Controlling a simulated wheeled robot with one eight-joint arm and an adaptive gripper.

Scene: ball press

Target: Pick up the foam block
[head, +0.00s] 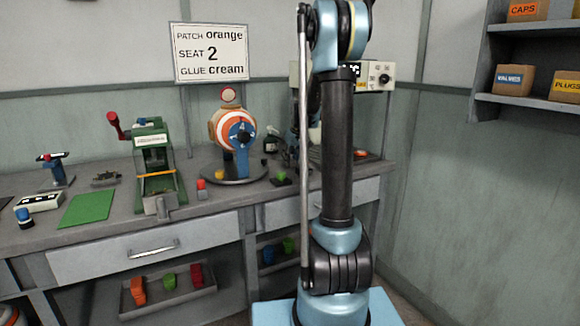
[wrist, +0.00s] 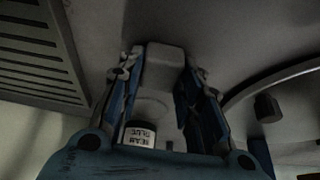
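In the wrist view, a pale grey-white block (wrist: 165,63), which looks like the foam block, lies between the blue and grey fingertips of my gripper (wrist: 163,78). The fingers stand along its left and right sides, very close to it; whether they press on it is not clear in the dim picture. In the head view, my upright arm hides the gripper and the block at the back right of the workbench.
A jar labelled glue (wrist: 138,134) shows between the fingers, near the palm. A slatted grey panel (wrist: 42,55) is at upper left. On the bench (head: 75,238) stand a green press (head: 156,165), an orange-striped ball (head: 222,128) and a green mat (head: 87,207). A sign (head: 211,53) hangs above.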

